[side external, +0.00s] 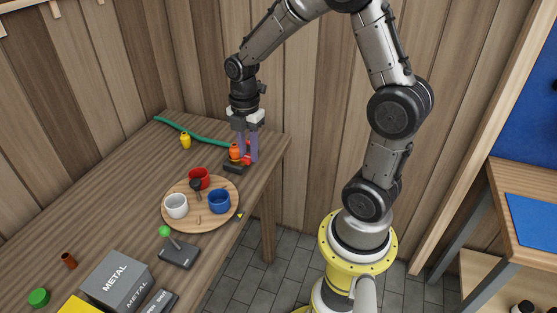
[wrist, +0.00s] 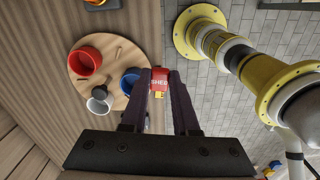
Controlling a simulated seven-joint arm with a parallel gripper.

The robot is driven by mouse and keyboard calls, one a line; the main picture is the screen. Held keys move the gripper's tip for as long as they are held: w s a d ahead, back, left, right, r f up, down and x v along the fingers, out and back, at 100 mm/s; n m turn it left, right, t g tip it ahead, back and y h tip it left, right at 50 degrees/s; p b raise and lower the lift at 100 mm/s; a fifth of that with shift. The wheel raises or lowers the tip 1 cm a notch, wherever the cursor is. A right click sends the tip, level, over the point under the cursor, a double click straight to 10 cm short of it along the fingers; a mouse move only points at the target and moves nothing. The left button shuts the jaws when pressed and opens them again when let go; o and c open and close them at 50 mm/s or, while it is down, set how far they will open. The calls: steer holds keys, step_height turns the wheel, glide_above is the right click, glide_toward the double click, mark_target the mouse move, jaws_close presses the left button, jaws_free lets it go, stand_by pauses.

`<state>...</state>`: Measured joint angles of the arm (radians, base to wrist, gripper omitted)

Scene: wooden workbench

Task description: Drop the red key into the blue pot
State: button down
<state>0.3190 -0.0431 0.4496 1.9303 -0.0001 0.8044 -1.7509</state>
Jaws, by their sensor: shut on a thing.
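The red key (wrist: 160,77), with a red tag that reads SHED, is between the fingertips of my gripper (wrist: 161,88). In the side external view my gripper (side external: 247,156) points down near the far right end of the bench, with red showing at its fingertips. It is shut on the key. The blue pot (side external: 219,203) stands upright on the round wooden tray (side external: 202,225), at its right side. In the wrist view the blue pot (wrist: 129,84) appears just left of the fingertips, partly hidden by the left finger.
A red pot (side external: 198,178), a white pot (side external: 176,207) and a dark spoon-like thing (side external: 196,187) share the tray. A dark-based item with an orange top (side external: 235,152) stands by my gripper. A green-knobbed lever (side external: 177,252) and grey METAL box (side external: 115,280) stand nearer.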

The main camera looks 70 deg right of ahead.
glide_toward(223, 192)
steer(key=s+d+r, duration=0.1)
steer(key=d+r, duration=0.1)
steer(key=shift+n, duration=0.7)
steer(key=shift+w+a+f, duration=0.15)
steer(key=shift+a+f, duration=0.2)
steer(key=shift+f, duration=0.95)
steer(key=shift+w+a+f, duration=0.2)
steer(key=shift+a+f, duration=0.1)
steer(key=shift+f, duration=1.05)
steer(key=shift+w+a+f, duration=0.15)
steer(key=shift+a+f, duration=0.2)
steer(key=shift+f, duration=0.95)
steer(key=c, duration=0.6)
jaws_free()
steer(key=shift+r, duration=0.15)
step_height(223, 192, up, 14)
steer(key=shift+f, duration=0.2)
